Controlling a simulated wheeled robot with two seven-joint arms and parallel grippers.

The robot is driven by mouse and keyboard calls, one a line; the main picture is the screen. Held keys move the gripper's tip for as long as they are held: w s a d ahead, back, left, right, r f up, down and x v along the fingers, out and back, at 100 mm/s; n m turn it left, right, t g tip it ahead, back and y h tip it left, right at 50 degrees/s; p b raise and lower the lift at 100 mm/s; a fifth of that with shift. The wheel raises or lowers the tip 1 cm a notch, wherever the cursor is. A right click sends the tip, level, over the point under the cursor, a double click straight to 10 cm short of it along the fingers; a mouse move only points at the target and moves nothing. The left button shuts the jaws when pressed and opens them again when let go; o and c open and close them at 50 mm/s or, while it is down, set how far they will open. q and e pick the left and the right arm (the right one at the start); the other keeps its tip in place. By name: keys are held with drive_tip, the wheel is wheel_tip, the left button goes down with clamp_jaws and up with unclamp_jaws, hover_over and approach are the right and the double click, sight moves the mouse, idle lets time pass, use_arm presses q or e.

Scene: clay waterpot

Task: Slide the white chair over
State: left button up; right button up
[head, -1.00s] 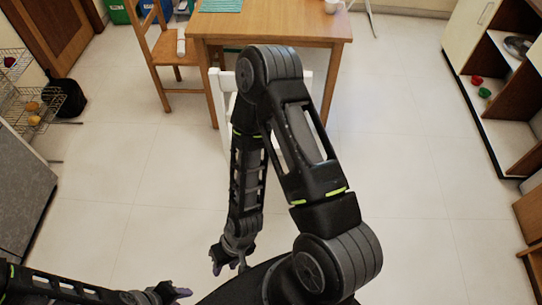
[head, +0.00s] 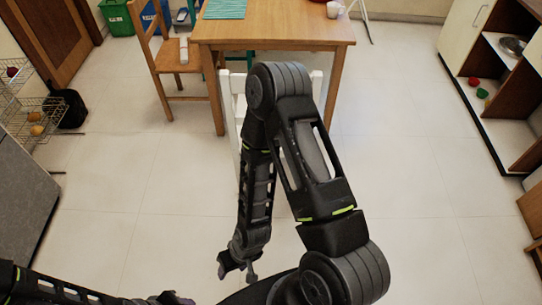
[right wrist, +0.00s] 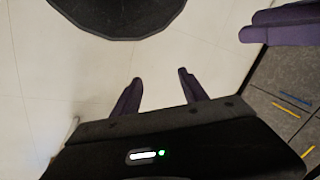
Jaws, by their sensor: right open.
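The white chair (head: 229,112) stands at the near side of the wooden table in the head view. My right arm hides most of it; parts of its back show on both sides of the arm. My right gripper (head: 238,270) hangs low over the floor, nearer to me than the chair and apart from it. In the right wrist view its purple fingers (right wrist: 160,92) are spread with nothing between them. My left gripper (head: 174,299) is cut off at the bottom edge of the head view, and its jaw state is unclear.
The wooden table (head: 275,30) holds a green mat (head: 225,9) and a white mug (head: 334,9). A brown wooden chair (head: 160,62) stands at its left. A wire rack (head: 38,120) is at left, open shelves (head: 505,120) at right. Tiled floor is clear on both sides.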

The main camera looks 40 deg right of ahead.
drive_tip(key=w+d+f+n+t+h+b, duration=0.2)
drive_tip(key=w+d+f+t+h+b, duration=0.1)
drive_tip(key=w+d+f+b, duration=0.65)
drive_tip(key=w+d+f+n+t+h+b, duration=0.35)
drive_tip(key=w+d+f+b, duration=0.35)
drive_tip(key=d+f+b, duration=0.45)
use_arm(q)
drive_tip(key=w+f+b, duration=0.1)
drive_tip(key=f+b, duration=0.9)
drive_tip(key=f, duration=1.1)
drive_tip(key=w+a+f+t+b, duration=0.1)
drive_tip(key=f+b, duration=0.9)
drive_tip(key=f, duration=1.2)
drive_tip(key=shift+w+a+f+b, duration=0.15)
drive_tip(key=shift+w+f+b, duration=0.2)
drive_tip(key=shift+w, duration=0.4)
use_arm(e)
drive_tip(key=w+d+n+t+h, duration=0.6)
drive_tip(key=w+d+h, duration=0.1)
drive_tip(key=w+d, duration=0.5)
drive_tip(key=shift+w+d+t+h, duration=0.3)
drive_tip(key=shift+d+t+h, duration=0.05)
drive_tip(key=shift+d, duration=0.4)
drive_tip(key=shift+f+n, duration=0.15)
drive_tip(key=shift+n, duration=0.1)
